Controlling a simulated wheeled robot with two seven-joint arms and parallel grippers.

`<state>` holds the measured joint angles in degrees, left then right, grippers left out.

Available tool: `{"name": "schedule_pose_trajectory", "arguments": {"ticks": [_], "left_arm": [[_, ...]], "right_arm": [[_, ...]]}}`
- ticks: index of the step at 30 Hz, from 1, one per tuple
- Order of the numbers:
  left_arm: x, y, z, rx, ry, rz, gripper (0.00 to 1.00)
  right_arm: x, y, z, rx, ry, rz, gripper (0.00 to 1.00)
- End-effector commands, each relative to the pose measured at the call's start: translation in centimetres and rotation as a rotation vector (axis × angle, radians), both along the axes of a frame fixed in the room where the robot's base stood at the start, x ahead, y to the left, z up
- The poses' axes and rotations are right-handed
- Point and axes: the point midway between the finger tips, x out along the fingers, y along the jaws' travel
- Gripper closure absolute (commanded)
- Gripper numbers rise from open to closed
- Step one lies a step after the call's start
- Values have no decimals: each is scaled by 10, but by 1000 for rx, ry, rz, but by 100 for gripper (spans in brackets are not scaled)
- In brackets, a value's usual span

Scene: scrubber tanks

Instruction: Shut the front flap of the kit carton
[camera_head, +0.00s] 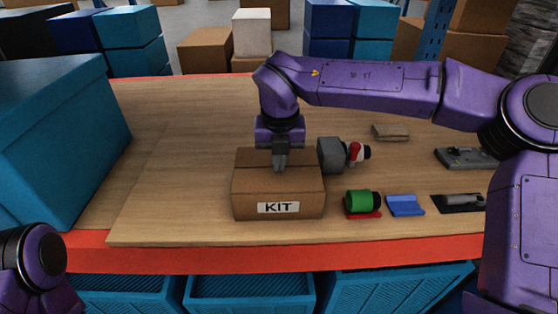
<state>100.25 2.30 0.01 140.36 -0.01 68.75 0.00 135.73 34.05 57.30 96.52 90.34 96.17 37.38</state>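The kit carton (245,204) is a brown box near the front of the wooden table, with a white KIT label on its front face. Its top looks covered by brown panels lying about flat. My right gripper (281,166) points straight down at the middle of the carton's top. Its fingers look close together with nothing between them, and the tips are at or just over the cardboard. Whether they touch it I cannot tell. The gripper hides part of the top. Of my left arm only a link shows at the lower left; its gripper is out of view.
Right of the carton are a grey item (330,155) with a red-and-white part, a green roll (359,202), a blue item (405,205) and dark tools (461,202). A large blue box (60,140) stands at the left. The table behind the carton is clear.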

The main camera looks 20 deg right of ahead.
Motion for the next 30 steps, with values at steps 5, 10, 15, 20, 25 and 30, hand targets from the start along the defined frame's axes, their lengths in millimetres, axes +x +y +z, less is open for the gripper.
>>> {"name": "schedule_pose_trajectory", "arguments": {"ticks": [5, 10, 15, 20, 25, 30], "left_arm": [[0, 0, -1, 0, 0, 0, 100], [0, 0, 2, 0, 0, 0, 100], [0, 0, 11, 0, 0, 0, 100], [0, 0, 14, 0, 0, 0, 100], [0, 0, 29, 0, 0, 0, 100], [0, 0, 62, 0, 0, 0, 100]], "right_arm": [[-5, 0, -12, -10, 31, 1, 100], [-6, 0, -10, -13, 34, 2, 100], [-6, -1, 1, -12, 33, 2, 100], [-5, -1, 6, -11, 29, 0, 100], [-5, -1, 24, -8, 25, 0, 100], [-5, 0, 62, -9, 27, 0, 100]]}}
